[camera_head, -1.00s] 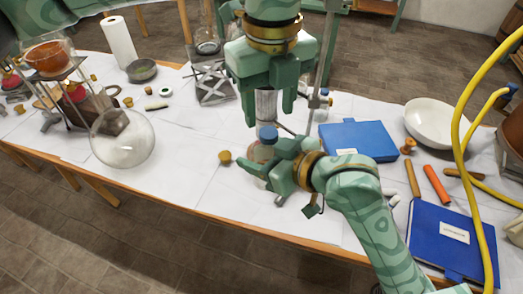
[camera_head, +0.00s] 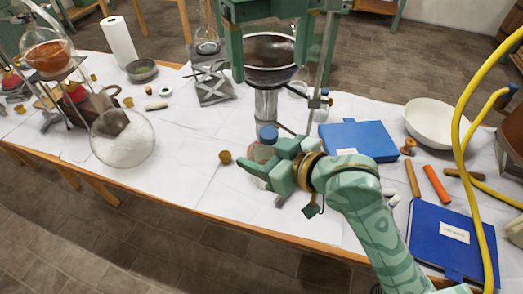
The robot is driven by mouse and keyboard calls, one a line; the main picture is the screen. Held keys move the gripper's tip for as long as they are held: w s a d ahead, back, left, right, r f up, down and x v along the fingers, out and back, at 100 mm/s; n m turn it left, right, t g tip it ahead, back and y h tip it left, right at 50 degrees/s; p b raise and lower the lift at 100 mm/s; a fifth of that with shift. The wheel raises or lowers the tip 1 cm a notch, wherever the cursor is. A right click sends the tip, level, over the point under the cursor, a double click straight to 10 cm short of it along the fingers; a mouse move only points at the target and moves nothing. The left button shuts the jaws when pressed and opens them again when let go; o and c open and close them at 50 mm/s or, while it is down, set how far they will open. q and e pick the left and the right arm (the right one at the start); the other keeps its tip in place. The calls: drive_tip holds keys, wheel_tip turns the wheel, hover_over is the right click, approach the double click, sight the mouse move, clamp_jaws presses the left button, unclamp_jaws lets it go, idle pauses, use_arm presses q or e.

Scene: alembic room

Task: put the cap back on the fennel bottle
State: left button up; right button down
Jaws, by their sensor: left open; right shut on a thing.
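A clear bottle (camera_head: 258,153), likely the fennel bottle, stands near the table's front edge; its label cannot be read. A blue cap (camera_head: 268,133) sits on top of it; I cannot tell how firmly it is seated. My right gripper (camera_head: 264,168) is shut on the bottle and hides its lower right side.
A cork (camera_head: 225,157) and a round glass flask (camera_head: 122,138) are to the left. A blue book (camera_head: 358,140) lies to the right.

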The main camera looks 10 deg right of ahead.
use_arm(q)
drive_tip(key=shift+r, duration=1.7)
drive_tip(key=shift+f, duration=0.1)
